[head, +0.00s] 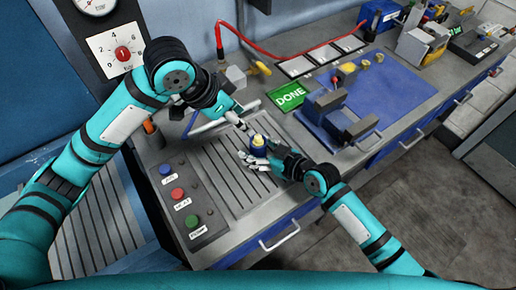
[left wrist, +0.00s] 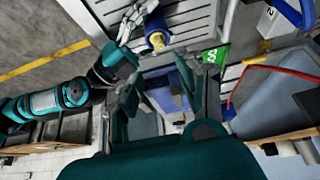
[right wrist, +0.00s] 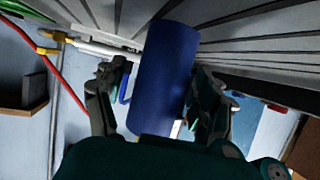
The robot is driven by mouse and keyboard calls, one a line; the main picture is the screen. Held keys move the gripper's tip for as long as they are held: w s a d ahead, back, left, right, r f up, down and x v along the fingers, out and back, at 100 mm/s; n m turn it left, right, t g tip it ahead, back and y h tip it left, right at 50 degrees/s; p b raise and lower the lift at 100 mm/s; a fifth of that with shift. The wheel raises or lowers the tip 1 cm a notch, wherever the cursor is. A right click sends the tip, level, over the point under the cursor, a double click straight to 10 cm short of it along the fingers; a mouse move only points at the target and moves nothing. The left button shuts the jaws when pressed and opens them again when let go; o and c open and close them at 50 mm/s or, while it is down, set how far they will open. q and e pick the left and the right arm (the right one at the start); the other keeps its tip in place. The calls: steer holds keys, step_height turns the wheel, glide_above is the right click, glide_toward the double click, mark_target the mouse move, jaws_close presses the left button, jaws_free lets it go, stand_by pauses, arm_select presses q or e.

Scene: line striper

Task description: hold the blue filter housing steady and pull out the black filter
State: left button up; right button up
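The blue filter housing (head: 258,148) stands on the slotted grey bench plate, with a yellow-gold top. It shows near the top edge in the left wrist view (left wrist: 156,22), gold end nearest, and as a plain blue cylinder in the right wrist view (right wrist: 163,80). My right gripper (head: 262,159) is open, its fingers on either side of the housing; a gap shows beside the left finger (right wrist: 108,90). My left gripper (head: 238,117) is open and empty, just behind and above the housing; its fingers are wide apart in the left wrist view (left wrist: 172,95). I cannot make out the black filter.
A button panel (head: 181,195) lies left of the slotted plate. A green DONE sign (head: 289,95) and a blue mat (head: 390,95) with a grey fixture (head: 333,112) are to the right. A red hose (head: 270,52) runs along the back.

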mark_target(259, 137)
arm_select(q)
steer(key=shift+o, duration=0.3)
arm_select(e)
jaws_close()
arm_select(q)
steer(key=d, duration=0.1)
steer(key=w+d+g+y, duration=0.1)
steer(key=d+m+g+y, duration=0.1)
steer(key=d, duration=0.1)
steer(key=shift+w+d+f, duration=0.1)
steer(key=shift+w+f, duration=0.05)
steer(key=shift+f, duration=0.15)
arm_select(e)
steer(key=shift+d, duration=0.1)
arm_select(q)
steer(key=shift+w+d+f+g+y, duration=0.1)
steer(key=shift+w+f+g+y, duration=0.25)
steer(key=shift+f, duration=1.25)
steer(key=shift+w+d+f+g+y, duration=0.1)
steer(key=shift+w+f+y, duration=0.35)
steer(key=shift+f, duration=1.15)
steer(key=shift+w+d+f+g+y, duration=0.15)
steer(key=shift+f+y, duration=0.45)
steer(key=shift+f, duration=1)
